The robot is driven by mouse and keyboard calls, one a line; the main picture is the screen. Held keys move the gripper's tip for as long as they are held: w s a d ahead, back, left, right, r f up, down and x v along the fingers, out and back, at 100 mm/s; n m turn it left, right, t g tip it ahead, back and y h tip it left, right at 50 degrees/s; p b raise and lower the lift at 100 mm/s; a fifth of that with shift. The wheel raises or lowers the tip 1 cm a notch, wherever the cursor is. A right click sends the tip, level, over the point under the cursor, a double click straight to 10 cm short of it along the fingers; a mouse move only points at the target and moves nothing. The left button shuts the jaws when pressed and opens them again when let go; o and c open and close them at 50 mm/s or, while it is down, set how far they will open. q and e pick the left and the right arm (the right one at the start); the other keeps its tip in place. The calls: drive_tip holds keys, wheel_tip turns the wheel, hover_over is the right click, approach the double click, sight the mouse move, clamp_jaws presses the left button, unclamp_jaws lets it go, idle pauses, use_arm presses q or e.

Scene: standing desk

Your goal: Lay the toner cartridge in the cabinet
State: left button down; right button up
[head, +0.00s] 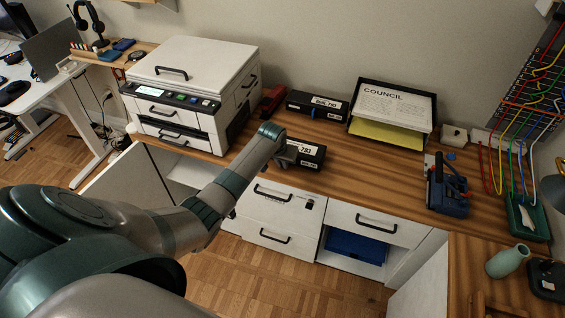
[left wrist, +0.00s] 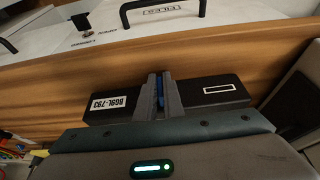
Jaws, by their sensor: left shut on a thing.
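A black toner cartridge with a white label (head: 307,154) is at the front part of the wooden desk, right of the printer. In the left wrist view the cartridge (left wrist: 205,91) lies crosswise, with its label to the left. My left gripper (left wrist: 160,92) is shut on its middle, at a blue part between the fingers. In the head view my wrist hides the fingers. I cannot tell whether the cartridge touches the desk. The cabinet (head: 183,172) is below the printer at the left; its white door (head: 128,190) stands open. Its inside is mostly hidden by my arm. My right gripper is not in view.
The printer (head: 190,85) stands left on the desk. A similar black box (head: 318,104) and a red stapler-like thing (head: 272,98) lie behind the cartridge. A paper tray (head: 392,108) stands at the back. White drawers (head: 275,210) are below.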

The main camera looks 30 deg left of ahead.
use_arm(q)
drive_tip(key=shift+w+f, duration=0.1)
drive_tip(key=c, duration=1.9)
unclamp_jaws()
drive_tip(key=b+v, duration=0.1)
drive_tip(key=v, duration=1.1)
